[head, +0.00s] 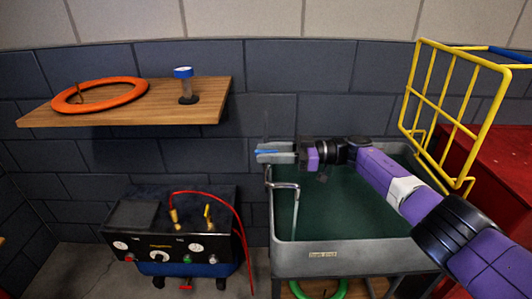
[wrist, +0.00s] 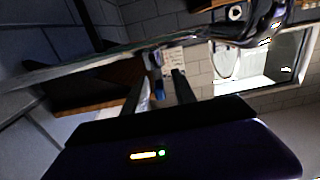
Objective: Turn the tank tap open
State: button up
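The grey tank (head: 345,256) holds dark green contents and stands right of centre in the head view. A chrome tap spout (head: 283,185) stands at its left rim and bends down over it. A thin pale line hangs below the spout; I cannot tell if it is water. My gripper (head: 268,152) is above the tank's back left corner, pointing left, fingers apart. A small blue piece, apparently the tap handle, shows between the fingers. In the wrist view, the blue piece (wrist: 158,87) lies between my gripper's fingers (wrist: 162,82), with gaps visible. I cannot tell if either touches it.
A wooden shelf (head: 140,112) with an orange ring (head: 100,95) and a blue-capped jar (head: 185,86) is on the wall at left. A black unit (head: 170,247) with a red hose stands below. A yellow rack (head: 440,95) and red cabinet (head: 503,165) are at right.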

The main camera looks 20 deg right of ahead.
jog(key=b+v, duration=0.1)
jog(key=v, duration=0.6)
jog(key=shift+d, duration=0.15)
jog(key=shift+r, duration=0.1)
